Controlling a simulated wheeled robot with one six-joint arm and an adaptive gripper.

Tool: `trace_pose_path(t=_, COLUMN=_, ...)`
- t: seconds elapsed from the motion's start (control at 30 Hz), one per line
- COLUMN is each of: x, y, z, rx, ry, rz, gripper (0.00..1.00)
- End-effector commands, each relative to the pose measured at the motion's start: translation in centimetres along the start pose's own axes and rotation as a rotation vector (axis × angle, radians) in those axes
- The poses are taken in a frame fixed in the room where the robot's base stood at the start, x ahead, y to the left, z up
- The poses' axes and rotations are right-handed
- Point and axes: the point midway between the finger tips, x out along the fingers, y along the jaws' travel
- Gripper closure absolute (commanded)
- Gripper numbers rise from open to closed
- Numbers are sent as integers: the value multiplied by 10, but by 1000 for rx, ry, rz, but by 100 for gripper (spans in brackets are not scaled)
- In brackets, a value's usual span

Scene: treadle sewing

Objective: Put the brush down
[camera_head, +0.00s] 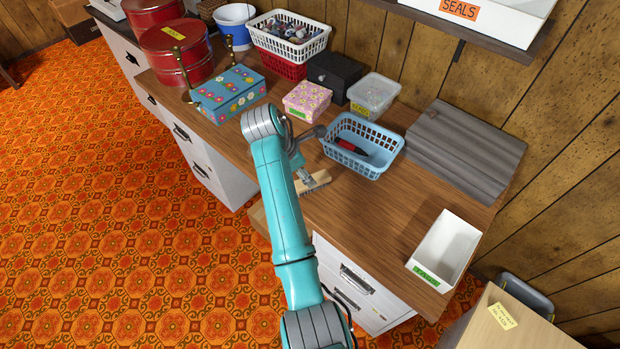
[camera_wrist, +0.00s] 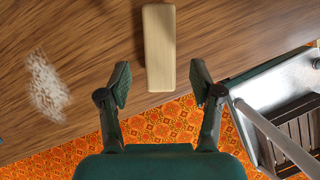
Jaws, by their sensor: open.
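The brush (camera_head: 314,183) has a tan wooden block and lies on the wooden desk near its front edge, beside my gripper in the head view. In the wrist view the pale block of the brush (camera_wrist: 158,45) shows from above, its near end close to the desk edge. My gripper (camera_wrist: 161,84) is open, with one finger on either side of the brush's near end and a visible gap to each. In the head view my gripper (camera_head: 299,158) is partly hidden by my arm.
A whitish speckled patch (camera_wrist: 47,88) is on the desk left of the brush. A blue basket (camera_head: 362,146) holding a red-and-black item stands behind the brush. A pink box (camera_head: 307,101), grey board (camera_head: 465,150) and white tray (camera_head: 446,248) are nearby. Bare desk (camera_head: 385,215) lies to the right.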

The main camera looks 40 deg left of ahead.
Motion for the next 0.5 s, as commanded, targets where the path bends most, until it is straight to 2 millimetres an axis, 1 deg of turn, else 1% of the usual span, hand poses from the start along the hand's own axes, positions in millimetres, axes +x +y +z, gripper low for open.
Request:
trace_pose_path(t=0.03, x=-11, y=1, z=0, rx=0, ry=-1, rz=4, gripper=35)
trace_pose_path(t=0.2, x=-37, y=0, z=0, rx=0, ry=0, rz=1, gripper=35)
trace_pose_path(t=0.33, x=-49, y=0, z=0, rx=0, ry=1, rz=0, gripper=35)
trace_pose_path(t=0.5, x=-54, y=0, z=0, rx=0, ry=1, rz=0, gripper=35)
